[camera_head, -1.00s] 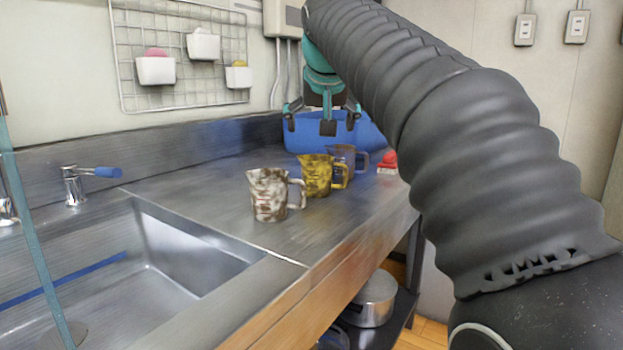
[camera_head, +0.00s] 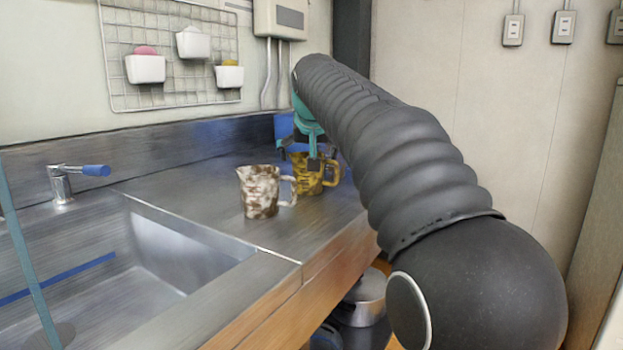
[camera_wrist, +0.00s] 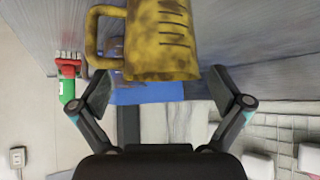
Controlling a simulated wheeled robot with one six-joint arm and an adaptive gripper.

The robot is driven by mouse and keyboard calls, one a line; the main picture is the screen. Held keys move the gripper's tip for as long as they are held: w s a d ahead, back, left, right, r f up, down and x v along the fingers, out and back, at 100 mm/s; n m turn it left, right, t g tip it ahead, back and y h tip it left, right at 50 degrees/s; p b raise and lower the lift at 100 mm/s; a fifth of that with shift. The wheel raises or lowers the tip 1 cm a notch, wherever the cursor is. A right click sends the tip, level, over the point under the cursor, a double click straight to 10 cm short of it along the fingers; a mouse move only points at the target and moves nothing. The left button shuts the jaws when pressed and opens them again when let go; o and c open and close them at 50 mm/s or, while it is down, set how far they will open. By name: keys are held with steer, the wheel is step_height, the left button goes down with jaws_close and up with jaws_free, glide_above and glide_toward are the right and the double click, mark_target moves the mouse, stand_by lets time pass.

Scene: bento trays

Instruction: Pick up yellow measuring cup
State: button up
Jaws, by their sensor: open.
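The yellow measuring cup (camera_head: 310,178) stands on the steel counter, mottled with dark patches, its handle to the right. My gripper (camera_head: 311,160) is in front of its upper part in the head view and hides some of it. In the wrist view the yellow measuring cup (camera_wrist: 162,40) shows large at the top, with dark measuring marks and its handle to the left. My gripper (camera_wrist: 168,88) is open there, its two fingers apart below the cup's near end. I cannot tell whether either finger touches the cup.
A brown-and-white cup (camera_head: 262,192) stands just left of the yellow one. The sink (camera_head: 190,262) lies at the left. A blue container (camera_head: 284,126) is behind my gripper.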

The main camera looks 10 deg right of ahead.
steer(key=shift+w+f, duration=0.45)
steer(key=shift+f, duration=0.05)
steer(key=shift+c, duration=0.2)
steer(key=c, duration=1.1)
